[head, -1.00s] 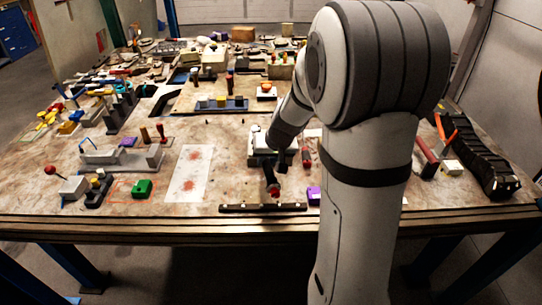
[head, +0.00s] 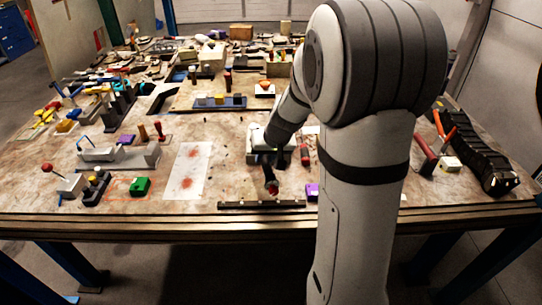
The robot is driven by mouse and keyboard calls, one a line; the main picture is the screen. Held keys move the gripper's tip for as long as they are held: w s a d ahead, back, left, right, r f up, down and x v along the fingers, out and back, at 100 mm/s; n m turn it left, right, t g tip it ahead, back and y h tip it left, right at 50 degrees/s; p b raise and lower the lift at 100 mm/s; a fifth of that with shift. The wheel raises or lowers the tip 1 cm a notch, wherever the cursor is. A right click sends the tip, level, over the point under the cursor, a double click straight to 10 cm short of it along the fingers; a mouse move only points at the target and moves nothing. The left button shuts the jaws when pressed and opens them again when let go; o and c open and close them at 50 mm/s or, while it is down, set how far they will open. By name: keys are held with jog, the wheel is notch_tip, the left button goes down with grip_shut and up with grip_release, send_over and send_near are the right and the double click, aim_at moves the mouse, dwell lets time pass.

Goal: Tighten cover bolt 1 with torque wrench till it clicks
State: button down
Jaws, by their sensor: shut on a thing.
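My gripper (head: 268,158) is at the middle front of the bench in the head view, beside and partly over a pale grey block (head: 254,136). It is shut on a dark tool with a red end, which looks like the torque wrench (head: 271,185). The red end points toward the front edge of the bench. The working end of the tool is hidden by my gripper and arm. The grey block may be the covered housing, but no cover bolt can be made out on it. I cannot tell whether the tool touches a bolt.
A dark bar (head: 262,205) lies along the front edge, with a purple block (head: 312,190) right of it. A red-handled item (head: 305,154) lies close right of my gripper. A white stained sheet (head: 188,170) lies left, fairly clear. Tools and fixtures crowd the back.

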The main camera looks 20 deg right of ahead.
jog(key=shift+f, duration=0.1)
jog(key=shift+f+b, duration=1.35)
jog(key=shift+b, duration=0.4)
jog(key=shift+f+b, duration=0.95)
jog(key=shift+b, duration=0.1)
jog(key=shift+d+n+b, duration=0.6)
jog(key=shift+d+b, duration=0.25)
jog(key=shift+b, duration=1.75)
